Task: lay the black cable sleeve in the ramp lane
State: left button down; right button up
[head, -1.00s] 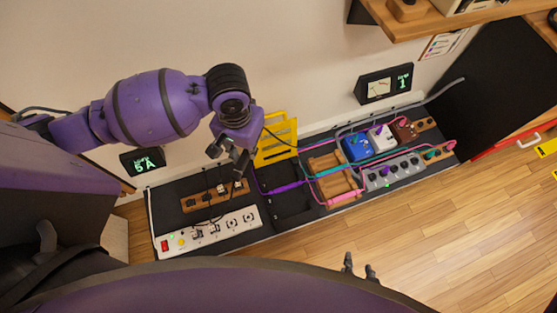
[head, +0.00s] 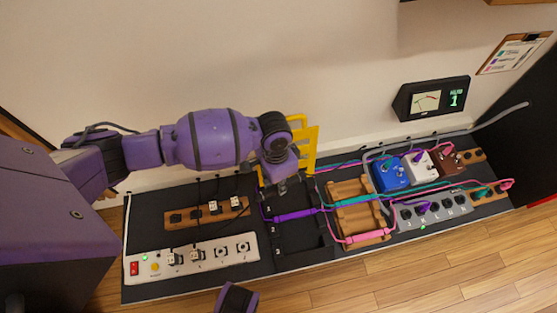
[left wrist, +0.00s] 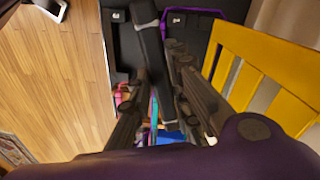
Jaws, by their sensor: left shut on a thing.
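My left gripper (head: 286,187) is over the back end of the black ramp (head: 292,238). In the left wrist view, my left gripper (left wrist: 158,105) is shut on the black cable sleeve (left wrist: 152,55), a long dark bar with a grey band near one end. The sleeve is hard to make out in the head view, and its height above the ramp cannot be told. A purple sleeve (head: 296,215) lies across the ramp in a numbered lane. The yellow slatted cover (head: 305,148) stands upright behind the ramp.
A wooden rack (head: 350,190) right of the ramp carries teal and pink cables. Blue, white and brown pedals (head: 392,173) stand farther right. A white power strip (head: 205,257) and a wooden socket block (head: 190,218) lie left. The wooden floor in front is clear.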

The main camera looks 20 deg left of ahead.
pick_arm(q)
jog(key=shift+w+d+f+m+g+b, duration=0.15)
jog(key=shift+w+f+m+b, duration=0.4)
jog(key=shift+w+f+b, duration=1.65)
jog(key=shift+w+d+f+m+g+b, duration=0.1)
jog(key=shift+w+d+f+m+b, duration=0.3)
jog(key=shift+f+b, duration=3.5)
jog(key=shift+w+d+f+m+g+b, duration=0.1)
jog(key=shift+w+f+m+b, duration=0.85)
jog(key=shift+f, duration=3.9)
jog(key=shift+w+f+n+b, duration=0.3)
jog(key=shift+f+b, duration=0.2)
jog(key=shift+f, duration=0.2)
jog(key=shift+f+b, duration=0.45)
jog(key=shift+f, duration=0.65)
pick_arm(e)
notch_tip(320, 180, down, 16)
jog(key=w+g, duration=0.1)
jog(key=shift+w+d+n, duration=0.15)
jog(key=shift+d+n, duration=0.25)
jog(key=shift+d, duration=0.05)
jog(key=shift+f, duration=0.1)
jog(key=shift+s, duration=0.2)
